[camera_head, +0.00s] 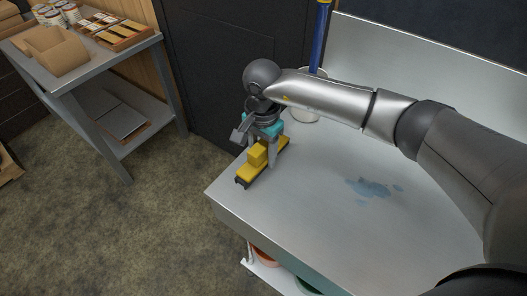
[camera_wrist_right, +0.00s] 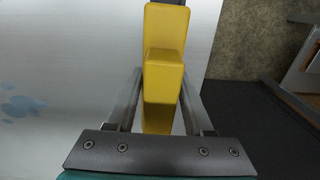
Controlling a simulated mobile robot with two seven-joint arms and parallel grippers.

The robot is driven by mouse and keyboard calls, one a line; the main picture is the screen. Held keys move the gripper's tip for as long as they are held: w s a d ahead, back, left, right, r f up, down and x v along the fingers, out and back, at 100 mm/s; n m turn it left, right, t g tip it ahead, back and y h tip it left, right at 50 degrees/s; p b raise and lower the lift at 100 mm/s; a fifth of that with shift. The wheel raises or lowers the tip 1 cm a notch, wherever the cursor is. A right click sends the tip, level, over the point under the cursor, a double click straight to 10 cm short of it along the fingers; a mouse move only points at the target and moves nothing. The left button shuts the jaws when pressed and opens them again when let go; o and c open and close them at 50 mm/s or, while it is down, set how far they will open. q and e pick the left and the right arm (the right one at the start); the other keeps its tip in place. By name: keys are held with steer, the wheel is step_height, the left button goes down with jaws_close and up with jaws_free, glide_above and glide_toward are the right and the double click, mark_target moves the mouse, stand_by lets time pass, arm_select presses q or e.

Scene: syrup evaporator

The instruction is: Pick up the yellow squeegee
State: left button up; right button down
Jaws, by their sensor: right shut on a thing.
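The yellow squeegee (camera_head: 247,173) is at the left end of the metal counter, a long yellow bar with a raised yellow block and a dark edge at its near end. My right gripper (camera_head: 262,160) comes down over it from above, with its fingers on either side of the block. It is shut on the squeegee. In the right wrist view the squeegee (camera_wrist_right: 164,75) runs lengthwise between the two fingers (camera_wrist_right: 161,105). I cannot tell whether it still touches the counter. My left gripper is not in view.
The metal counter (camera_head: 300,215) has a blue wet patch (camera_head: 368,187) to the right. A metal side table (camera_head: 105,62) with boxes and jars stands at the far left. Pots sit below the counter.

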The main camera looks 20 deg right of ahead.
mark_target(263, 144)
step_height(263, 144, up, 20)
steer(key=p, duration=0.1)
stand_by(0.5)
